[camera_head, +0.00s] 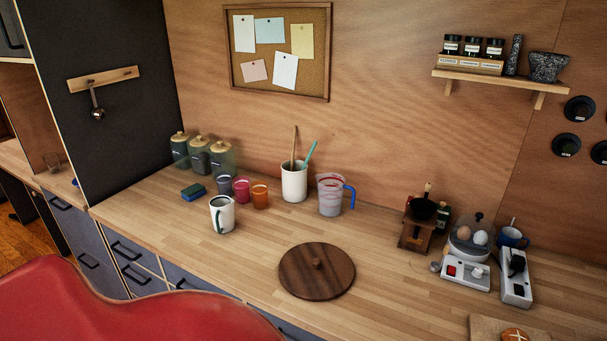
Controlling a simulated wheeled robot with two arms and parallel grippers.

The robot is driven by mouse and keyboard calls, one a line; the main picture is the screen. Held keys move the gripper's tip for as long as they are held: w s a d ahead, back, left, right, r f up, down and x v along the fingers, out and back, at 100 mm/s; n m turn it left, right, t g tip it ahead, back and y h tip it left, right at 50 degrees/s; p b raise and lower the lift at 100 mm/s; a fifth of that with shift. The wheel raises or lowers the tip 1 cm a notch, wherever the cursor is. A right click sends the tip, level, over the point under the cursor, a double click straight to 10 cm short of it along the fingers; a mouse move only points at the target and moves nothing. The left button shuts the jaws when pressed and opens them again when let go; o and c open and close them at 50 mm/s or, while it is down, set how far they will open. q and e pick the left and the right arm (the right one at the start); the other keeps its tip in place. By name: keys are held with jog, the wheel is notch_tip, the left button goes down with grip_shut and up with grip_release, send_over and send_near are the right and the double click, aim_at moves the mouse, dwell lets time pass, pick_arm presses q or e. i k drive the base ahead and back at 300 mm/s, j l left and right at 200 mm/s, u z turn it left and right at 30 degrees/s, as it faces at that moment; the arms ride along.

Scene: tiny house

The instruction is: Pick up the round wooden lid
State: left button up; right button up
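The round wooden lid (316,275) is dark brown and lies flat on the light wooden counter, near its front edge. A small round knob stands up at its middle. Nothing covers the lid. Neither of my grippers shows in the head view.
A white mug (222,215) stands left of the lid on the counter (400,290). Behind it are small coloured cups (260,197), a white utensil holder (293,182) and a measuring jug (331,195). A coffee grinder (415,232) and egg cooker (465,270) stand right. A red rounded surface (120,310) fills the lower left.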

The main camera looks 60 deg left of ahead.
aim_at(313, 272)
jog(key=u, duration=1.55)
jog(key=z, duration=1.95)
jog(key=j+u, duration=0.1)
jog(key=u, duration=0.45)
jog(key=k+j+u, duration=0.15)
jog(key=j+u, duration=0.2)
jog(key=j, duration=0.4)
jog(key=j+u, duration=0.35)
jog(key=j, duration=1.05)
jog(key=i, duration=0.45)
